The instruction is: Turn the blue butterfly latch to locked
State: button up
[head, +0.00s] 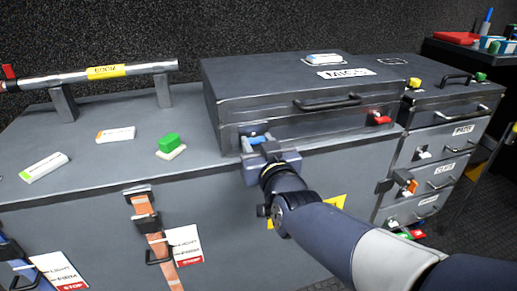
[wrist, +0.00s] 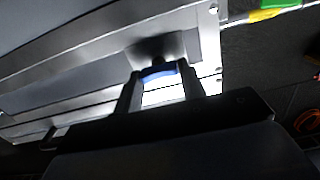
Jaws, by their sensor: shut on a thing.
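The blue butterfly latch (head: 256,140) is on the front left of a dark grey case with a "MICS" label (head: 345,73). My gripper (head: 268,158) is at the latch, and its body hides part of it. In the wrist view the latch (wrist: 158,73) shows as a blue piece between the two fingers of my gripper (wrist: 162,88). The fingers are shut on it. Whether the latch stands locked or unlocked cannot be told from these views. A red latch (head: 380,118) is on the same case's front right.
The case has a black handle (head: 327,103) between its latches. A drawer cabinet (head: 440,145) stands at the right. An orange strap (head: 152,230) hangs on the bench front.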

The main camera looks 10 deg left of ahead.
jog(key=o, duration=1)
jog(key=p+v, duration=0.2)
jog(key=v, duration=0.8)
jog(key=shift+s+d+p, duration=0.2)
jog(key=shift+s+p, duration=0.1)
jog(key=shift+s, duration=0.05)
